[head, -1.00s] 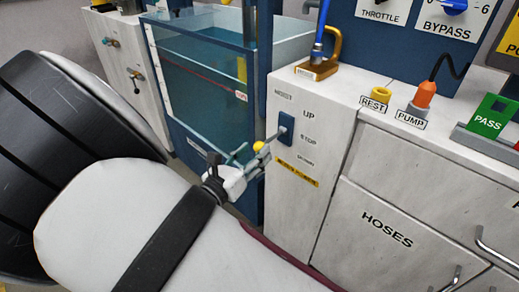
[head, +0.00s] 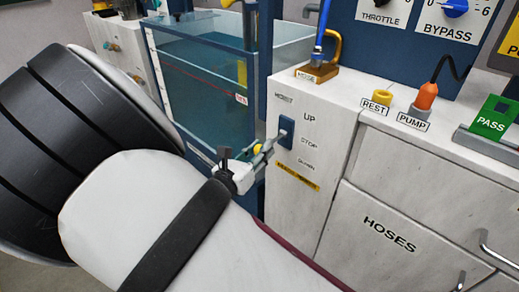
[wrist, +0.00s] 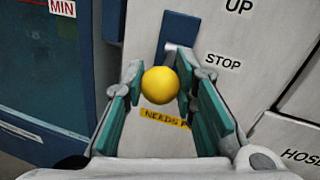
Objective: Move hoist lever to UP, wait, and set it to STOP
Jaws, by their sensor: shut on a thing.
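The hoist lever has a yellow ball knob (wrist: 160,85) on a grey rod, coming out of a blue plate (head: 286,131) on the white cabinet's front. UP, STOP and DOWN labels stand to the right of the plate. In the wrist view the rod leaves the plate roughly between UP and STOP, nearer STOP; its exact setting is hard to tell. My gripper (wrist: 158,92) is shut on the knob, with a teal-padded finger on each side. In the head view the knob (head: 257,148) is partly hidden by my gripper (head: 254,154).
A glass water tank (head: 200,75) with a red line stands left of the cabinet. A blue hose end in a brass holder (head: 318,70) sits on the cabinet top. Drawers (head: 385,230) with handles and a green PASS sign (head: 492,118) are to the right.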

